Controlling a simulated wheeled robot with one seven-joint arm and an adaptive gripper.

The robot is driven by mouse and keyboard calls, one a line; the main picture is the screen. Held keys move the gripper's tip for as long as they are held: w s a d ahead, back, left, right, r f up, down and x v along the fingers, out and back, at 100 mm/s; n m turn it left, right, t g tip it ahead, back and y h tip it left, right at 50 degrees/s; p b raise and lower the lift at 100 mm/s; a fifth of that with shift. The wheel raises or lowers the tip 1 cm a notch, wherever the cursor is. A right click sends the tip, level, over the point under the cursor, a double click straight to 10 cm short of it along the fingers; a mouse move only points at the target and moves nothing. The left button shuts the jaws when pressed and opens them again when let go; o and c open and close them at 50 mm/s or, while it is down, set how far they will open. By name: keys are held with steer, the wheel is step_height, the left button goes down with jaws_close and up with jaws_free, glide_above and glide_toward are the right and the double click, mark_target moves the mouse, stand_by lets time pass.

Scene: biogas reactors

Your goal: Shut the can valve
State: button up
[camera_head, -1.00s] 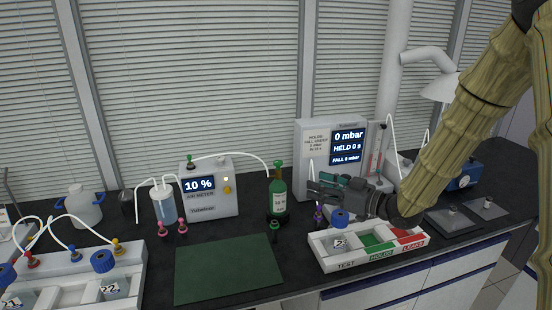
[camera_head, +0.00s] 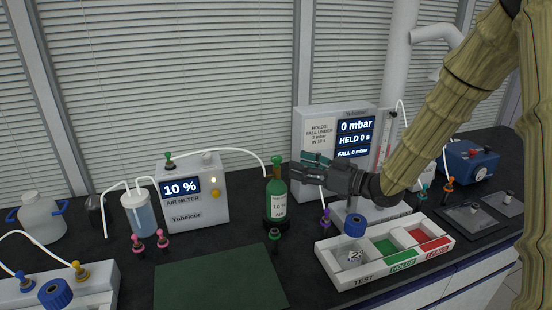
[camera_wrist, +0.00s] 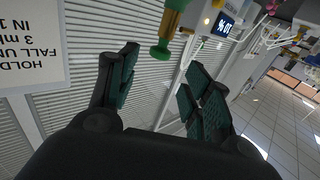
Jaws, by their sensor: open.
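The green gas can (camera_head: 276,200) stands upright on the bench, with a white label reading 10 % air. Its green valve (camera_head: 276,160) is on top, with a white hose running to it from the air meter. My gripper (camera_head: 294,171) is level with the can's upper part, just to its right, with fingers pointing left. In the wrist view, the picture is upside down, and the green valve handle (camera_wrist: 160,53) with its brass stem shows beyond the open fingertips. Nothing is between the fingers. I cannot tell whether the gripper touches the can.
The air meter (camera_head: 193,193) stands left of the can, the pressure tester (camera_head: 313,160) behind my gripper. A small green connector (camera_head: 275,235) stands in front of the can. A sorting tray (camera_head: 345,279) is front right; a green mat (camera_head: 215,280) lies bare at front left.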

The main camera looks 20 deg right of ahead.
mark_target(281, 160)
steer(key=p+x, duration=0.1)
steer(key=x, duration=0.7)
steer(key=shift+w+a+f, duration=0.1)
steer(key=shift+w+a, duration=0.1)
steer(key=shift+w, duration=0.05)
steer(key=c, duration=1.1)
